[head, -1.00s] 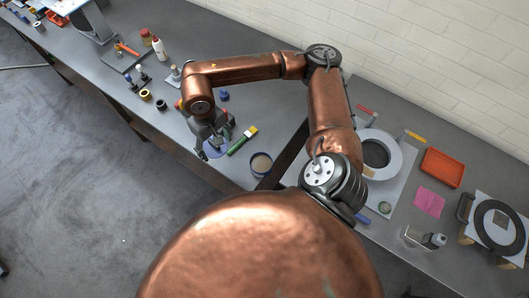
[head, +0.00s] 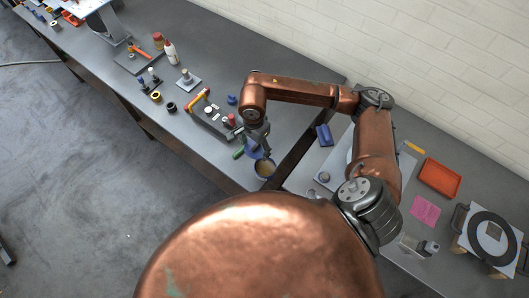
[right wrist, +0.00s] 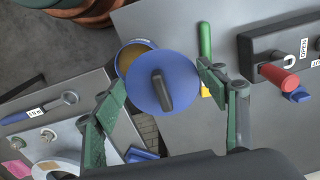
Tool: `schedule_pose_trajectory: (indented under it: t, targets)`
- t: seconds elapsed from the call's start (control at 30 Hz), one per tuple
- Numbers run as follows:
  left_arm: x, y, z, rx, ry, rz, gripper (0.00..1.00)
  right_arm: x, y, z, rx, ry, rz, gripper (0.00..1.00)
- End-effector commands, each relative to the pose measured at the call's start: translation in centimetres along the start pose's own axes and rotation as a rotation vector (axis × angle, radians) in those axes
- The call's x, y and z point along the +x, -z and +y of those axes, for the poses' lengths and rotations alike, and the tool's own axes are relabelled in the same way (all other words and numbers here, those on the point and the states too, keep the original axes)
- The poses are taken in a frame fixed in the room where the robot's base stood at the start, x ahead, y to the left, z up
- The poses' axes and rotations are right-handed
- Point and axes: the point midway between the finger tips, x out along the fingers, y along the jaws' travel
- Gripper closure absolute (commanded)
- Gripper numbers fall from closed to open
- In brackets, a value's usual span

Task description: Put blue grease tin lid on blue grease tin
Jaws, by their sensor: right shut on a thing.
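The blue grease tin (head: 265,170) stands open on the grey bench near its front edge, with tan grease inside. My right gripper (head: 261,148) is shut on the blue grease tin lid (head: 252,152), just behind the tin. In the right wrist view the round blue lid (right wrist: 178,65), with a dark bar handle, lies between the green fingertips (right wrist: 158,84). It covers part of the tin (right wrist: 125,62), whose grease shows at the upper left. The lid is offset from the tin; its height above the rim is unclear. My left gripper is not in view.
A green-handled brush (right wrist: 205,38) lies beside the lid. A dark control box (head: 208,117) with a red knob (right wrist: 284,80) stands nearby. A gap separates this bench from the right one, which holds an orange tray (head: 440,178) and a pink cloth (head: 425,209).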

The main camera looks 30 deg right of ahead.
Motion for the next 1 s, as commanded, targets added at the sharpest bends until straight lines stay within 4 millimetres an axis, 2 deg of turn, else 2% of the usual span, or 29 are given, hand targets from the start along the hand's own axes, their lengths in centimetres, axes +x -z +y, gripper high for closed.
schedule_pose_trajectory:
  t: [0.03, 0.17, 0.4, 0.6, 0.8, 1.0]
  targets:
    - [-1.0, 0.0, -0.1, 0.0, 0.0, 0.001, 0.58, -0.1, 0.0, 0.2, 0.121, -0.002, -0.003, 0.57]
    - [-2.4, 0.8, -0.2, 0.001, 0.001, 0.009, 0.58, 0.6, 0.2, 0.6, 0.47, -0.003, -0.004, 0.57]
    - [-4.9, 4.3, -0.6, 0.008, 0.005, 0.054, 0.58, 2.0, 0.6, 1.8, 1.114, -0.009, 0.001, 0.57]
    - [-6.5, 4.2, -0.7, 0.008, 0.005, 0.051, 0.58, 3.0, 0.9, 2.7, 1.569, -0.01, 0.011, 0.57]
    - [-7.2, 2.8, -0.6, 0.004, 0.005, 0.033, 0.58, 3.7, 1.1, 3.4, 1.814, -0.009, 0.019, 0.57]
    - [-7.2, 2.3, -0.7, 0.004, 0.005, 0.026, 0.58, 3.9, 1.1, 3.5, 1.867, -0.007, 0.02, 0.57]
